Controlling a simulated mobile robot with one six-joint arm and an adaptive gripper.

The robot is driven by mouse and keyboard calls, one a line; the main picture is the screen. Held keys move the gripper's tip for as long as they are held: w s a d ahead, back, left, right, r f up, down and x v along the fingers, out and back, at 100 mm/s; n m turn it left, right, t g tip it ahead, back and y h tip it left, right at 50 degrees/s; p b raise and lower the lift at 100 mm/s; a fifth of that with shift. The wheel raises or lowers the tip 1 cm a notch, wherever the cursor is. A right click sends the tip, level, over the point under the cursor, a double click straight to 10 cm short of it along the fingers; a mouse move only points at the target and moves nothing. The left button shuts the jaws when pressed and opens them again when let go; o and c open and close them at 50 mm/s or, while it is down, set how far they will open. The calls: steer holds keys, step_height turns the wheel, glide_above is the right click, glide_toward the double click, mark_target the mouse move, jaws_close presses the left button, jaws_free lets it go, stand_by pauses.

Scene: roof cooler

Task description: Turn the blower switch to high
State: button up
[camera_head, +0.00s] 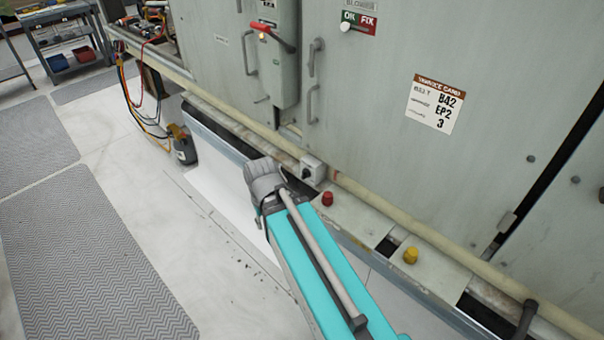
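A small light-grey box with a dark knob (312,169) sits low on the unit's front ledge, just right of my arm's grey end joint. Its markings are too small to read, so I cannot tell the knob's setting or whether this is the blower switch. Higher up, a plate reading OK and FIX (361,22) has a white round knob on its left part. A label above it, cut by the top edge, seems to read BLOWER. My teal arm reaches up from the bottom edge to the ledge. I cannot make out my gripper or its fingers.
A red button (327,199) and a yellow button (411,256) stand on the ledge. A grey box with a red-handled lever (272,37) and door handles (314,57) stick out of the cabinet. Cables hang at left near a workbench.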

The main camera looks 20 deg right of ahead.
steer(key=shift+f, duration=0.1)
steer(key=n+t+h+b, duration=0.6)
steer(key=n+h+b, duration=1.35)
steer(key=b, duration=1.25)
glide_toward(302, 173)
steer(key=s+a+r+n+y, duration=0.2)
steer(key=a+n+y, duration=0.1)
steer(key=shift+a+r+h, duration=0.2)
steer(key=shift+a+h, duration=0.05)
steer(key=shift+d+m, duration=0.1)
steer(key=shift+m, duration=0.15)
steer(key=x, duration=1.3)
steer(key=shift+w+d, duration=0.15)
steer(key=shift+d, duration=0.2)
